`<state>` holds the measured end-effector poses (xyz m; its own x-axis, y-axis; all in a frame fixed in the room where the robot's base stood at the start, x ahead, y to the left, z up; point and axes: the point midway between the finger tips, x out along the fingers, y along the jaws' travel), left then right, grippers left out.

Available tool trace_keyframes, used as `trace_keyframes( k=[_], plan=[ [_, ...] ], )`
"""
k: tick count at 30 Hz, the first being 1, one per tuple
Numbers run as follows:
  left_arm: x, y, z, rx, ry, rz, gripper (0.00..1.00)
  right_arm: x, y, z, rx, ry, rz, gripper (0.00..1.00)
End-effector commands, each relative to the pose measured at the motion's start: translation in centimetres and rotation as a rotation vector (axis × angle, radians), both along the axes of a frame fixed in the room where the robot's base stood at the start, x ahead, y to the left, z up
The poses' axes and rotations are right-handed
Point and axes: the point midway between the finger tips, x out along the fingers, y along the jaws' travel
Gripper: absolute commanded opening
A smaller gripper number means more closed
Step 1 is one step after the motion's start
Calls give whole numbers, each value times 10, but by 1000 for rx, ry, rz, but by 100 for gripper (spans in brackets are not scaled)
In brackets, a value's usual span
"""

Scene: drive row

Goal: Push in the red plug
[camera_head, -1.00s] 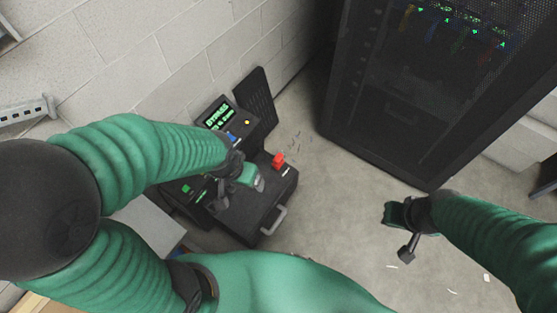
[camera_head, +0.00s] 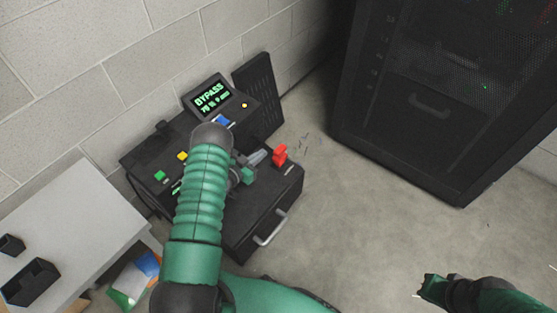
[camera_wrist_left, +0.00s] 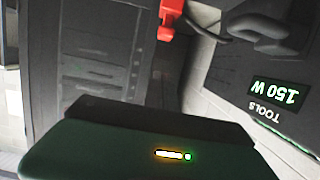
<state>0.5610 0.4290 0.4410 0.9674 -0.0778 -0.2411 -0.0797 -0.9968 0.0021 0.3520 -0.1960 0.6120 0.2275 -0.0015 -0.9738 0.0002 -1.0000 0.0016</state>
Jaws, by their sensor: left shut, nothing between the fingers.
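The red plug (camera_head: 280,155) stands up at the right end of the black console's top in the head view. In the left wrist view the red plug (camera_wrist_left: 169,18) shows at the top edge, partly cut off, with a dark cable beside it. My left gripper (camera_head: 258,158) is shut and empty, just left of the plug, its tip pointing toward it. A small gap seems to lie between them. My right gripper (camera_head: 432,287) hangs over the floor at the lower right, far from the plug; its jaws are too small to read.
The black console (camera_head: 222,238) has a lit screen (camera_head: 210,98) reading BYPASS, a blue part (camera_head: 221,121), small coloured buttons and a front handle (camera_head: 270,228). A black rack cabinet (camera_head: 420,110) stands at right. A grey table (camera_head: 75,225) is at left. Floor between is clear.

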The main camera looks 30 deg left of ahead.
Motion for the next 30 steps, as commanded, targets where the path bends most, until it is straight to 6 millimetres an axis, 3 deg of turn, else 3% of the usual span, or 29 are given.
trace_keyframes(
  k=[14, 16, 20, 30],
  plan=[
    [96, -9, -27, 2, -1, -1, 0, 0, 0, -50, 0, 0, 0, 0],
    [92, -9, -44, 0, 5, 1, 0, 0, 0, -59, 0, 0, 0, 0],
    [92, -8, -57, 0, 3, 1, 0, 0, 0, -67, 0, 0, 0, 0],
    [91, -8, -61, 0, 3, 1, 0, 0, 0, -67, 0, 0, 0, 0]
  ],
)
